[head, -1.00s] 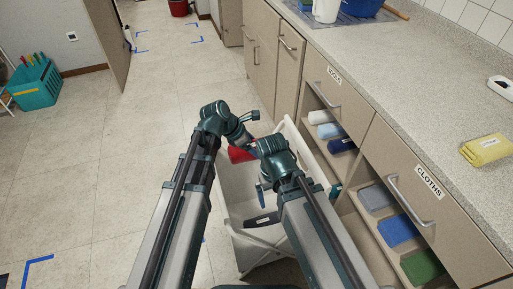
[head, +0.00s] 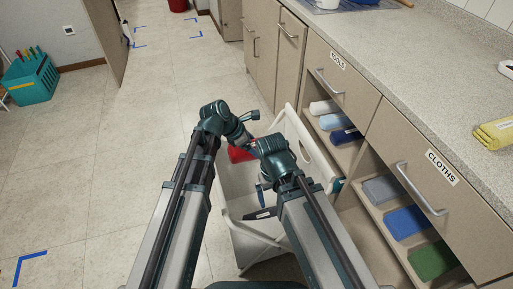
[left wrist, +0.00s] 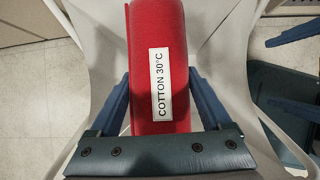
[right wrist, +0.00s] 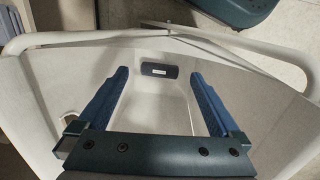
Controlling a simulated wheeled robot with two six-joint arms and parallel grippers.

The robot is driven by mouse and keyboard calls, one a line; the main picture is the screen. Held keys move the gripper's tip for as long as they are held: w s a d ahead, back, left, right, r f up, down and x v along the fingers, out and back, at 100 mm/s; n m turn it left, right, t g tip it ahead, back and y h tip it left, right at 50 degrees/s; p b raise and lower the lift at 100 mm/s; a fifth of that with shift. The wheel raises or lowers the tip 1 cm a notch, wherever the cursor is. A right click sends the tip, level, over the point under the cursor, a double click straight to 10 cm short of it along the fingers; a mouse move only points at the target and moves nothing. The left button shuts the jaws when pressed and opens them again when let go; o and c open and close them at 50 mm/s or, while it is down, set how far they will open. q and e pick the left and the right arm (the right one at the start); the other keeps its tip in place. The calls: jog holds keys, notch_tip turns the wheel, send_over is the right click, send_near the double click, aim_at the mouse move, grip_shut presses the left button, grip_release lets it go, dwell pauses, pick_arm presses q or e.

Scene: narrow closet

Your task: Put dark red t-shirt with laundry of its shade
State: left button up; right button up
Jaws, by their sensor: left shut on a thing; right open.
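A rolled dark red t-shirt (left wrist: 150,60) with a white "COTTON 30°C" label fills the space between the fingers of my left gripper (left wrist: 160,95) in the left wrist view. In the head view the red t-shirt (head: 240,154) shows below my left gripper, over a white open hamper (head: 237,190). My right gripper (right wrist: 158,90) is open and empty, pointing down into the hamper (right wrist: 135,108). A dark navy or black item (right wrist: 158,70) with a white label is in the hamper; the dark item (head: 262,214) also shows in the head view. My arms hide part of the hamper.
A cabinet stands along the right, with open shelves of rolled towels (head: 335,122) and folded cloths (head: 405,222). A yellow cloth (head: 495,134) lies on the counter (head: 420,70). A teal basket (head: 30,82) is at far left. The floor (head: 90,180) at left is clear.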

pick_arm(q)
jog(key=o, duration=1.3)
jog(key=p+v, duration=1)
jog(key=v, duration=0.2)
jog(key=shift+d+r, duration=0.1)
jog(key=shift+r, duration=0.05)
jog(key=shift+p+v, duration=0.8)
jog(key=shift+v, duration=0.05)
jog(key=b+x, duration=1)
jog(key=x, duration=0.2)
jog(key=shift+f, duration=0.3)
jog(key=shift+w+d+f+b, duration=0.15)
jog(key=shift+d+f+b, duration=0.3)
jog(key=shift+b, duration=0.35)
jog(key=shift+a, duration=0.1)
